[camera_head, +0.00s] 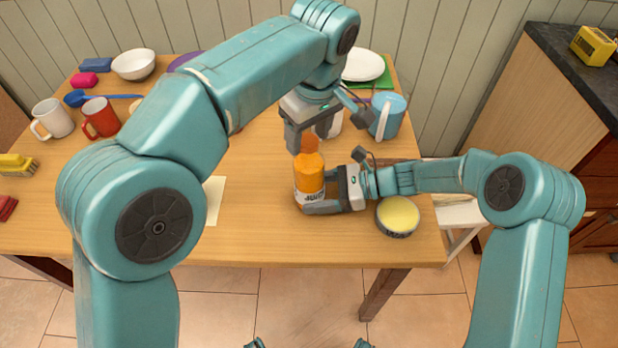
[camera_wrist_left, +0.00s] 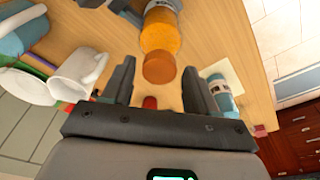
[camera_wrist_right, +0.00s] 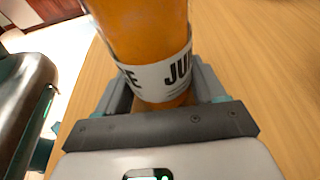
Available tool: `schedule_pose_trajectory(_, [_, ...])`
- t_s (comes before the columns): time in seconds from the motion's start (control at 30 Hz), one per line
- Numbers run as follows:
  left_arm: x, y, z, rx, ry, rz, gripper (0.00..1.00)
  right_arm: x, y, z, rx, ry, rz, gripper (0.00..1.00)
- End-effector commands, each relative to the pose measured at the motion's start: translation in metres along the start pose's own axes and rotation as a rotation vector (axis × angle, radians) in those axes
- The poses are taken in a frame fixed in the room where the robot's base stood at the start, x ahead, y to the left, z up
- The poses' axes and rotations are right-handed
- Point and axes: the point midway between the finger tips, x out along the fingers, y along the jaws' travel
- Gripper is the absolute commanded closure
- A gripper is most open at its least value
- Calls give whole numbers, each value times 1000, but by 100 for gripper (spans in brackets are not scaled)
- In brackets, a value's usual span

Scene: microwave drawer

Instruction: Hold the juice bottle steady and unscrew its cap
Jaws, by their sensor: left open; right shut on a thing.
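The orange juice bottle (camera_head: 309,178) stands upright on the wooden table near its front right. Its orange cap (camera_head: 309,145) is on top; the cap also shows in the left wrist view (camera_wrist_left: 159,67). My right gripper (camera_head: 322,204) is shut on the lower part of the bottle, around its white label (camera_wrist_right: 160,76). My left gripper (camera_head: 308,142) is open and points down above the bottle. In the left wrist view the cap lies ahead of the gap between the open fingers (camera_wrist_left: 158,92), apart from them.
A yellow-topped round tin (camera_head: 398,216) stands right of the bottle, close to my right gripper. A blue pitcher (camera_head: 387,116) and a white mug (camera_wrist_left: 78,75) are behind. Red (camera_head: 100,118) and white (camera_head: 52,119) mugs stand far left. The front middle of the table is clear.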

Motion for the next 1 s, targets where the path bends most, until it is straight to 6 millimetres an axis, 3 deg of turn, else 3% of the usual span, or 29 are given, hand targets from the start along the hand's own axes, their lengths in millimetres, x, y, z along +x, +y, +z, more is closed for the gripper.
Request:
schedule_pose_trajectory(0.5, [-41, 0, -6, 1, -1, 1, 42, 1, 1, -1, 1, 2, 3, 85])
schedule_pose_trajectory(0.87, [-43, 0, -6, 9, -1, 0, 42, 1, 2, -1, 1, 2, 5, 85])
schedule_pose_trajectory(1.0, [-43, 1, -6, 137, -2, 4, 42, 1, 2, -1, 1, 2, 5, 85])
